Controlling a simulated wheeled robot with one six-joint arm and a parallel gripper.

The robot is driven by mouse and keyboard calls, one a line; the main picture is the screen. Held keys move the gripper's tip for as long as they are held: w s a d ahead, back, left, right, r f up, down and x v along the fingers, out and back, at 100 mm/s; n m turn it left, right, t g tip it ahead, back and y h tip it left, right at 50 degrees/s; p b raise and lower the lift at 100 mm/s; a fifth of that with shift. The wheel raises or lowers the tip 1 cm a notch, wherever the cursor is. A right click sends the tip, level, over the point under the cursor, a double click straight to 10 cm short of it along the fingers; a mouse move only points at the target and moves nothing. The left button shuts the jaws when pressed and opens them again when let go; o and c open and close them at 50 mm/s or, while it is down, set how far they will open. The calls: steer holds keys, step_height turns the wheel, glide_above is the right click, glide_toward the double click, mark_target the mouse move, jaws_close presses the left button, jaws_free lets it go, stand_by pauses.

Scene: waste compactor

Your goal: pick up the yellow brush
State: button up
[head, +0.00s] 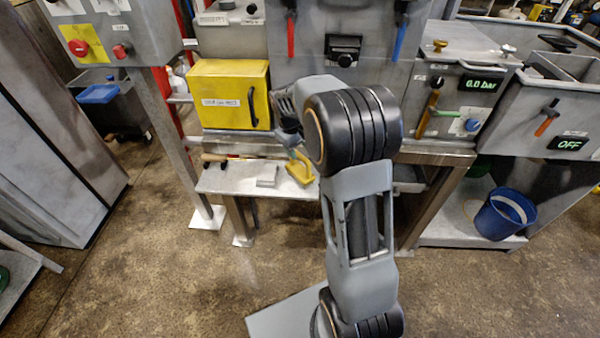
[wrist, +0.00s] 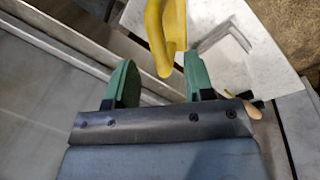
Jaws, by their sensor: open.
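The yellow brush (head: 300,171) lies on the small metal shelf (head: 233,182) below the yellow box in the head view. In the wrist view the yellow brush (wrist: 166,32) comes in from the top, and its near end reaches toward the gap between my green fingers. My gripper (wrist: 159,62) is open, with one finger on either side of that end and no clear contact. In the head view my gripper (head: 298,150) is just above the brush, and my arm hides part of the area behind it.
The yellow box (head: 228,95) stands above the shelf. A blue bucket (head: 504,214) stands at the right. The floor in front is clear.

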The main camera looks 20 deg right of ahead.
mark_target(300, 154)
steer(key=shift+w+d+f, duration=0.15)
steer(key=shift+d+f, duration=0.05)
steer(key=shift+f, duration=0.9)
steer(key=shift+w+d+f, duration=0.1)
steer(key=shift+d+f, duration=0.15)
steer(key=shift+f, duration=0.85)
steer(key=shift+w+d+f, duration=0.15)
steer(key=shift+d+f, duration=0.05)
steer(key=shift+f, duration=0.9)
jaws_close()
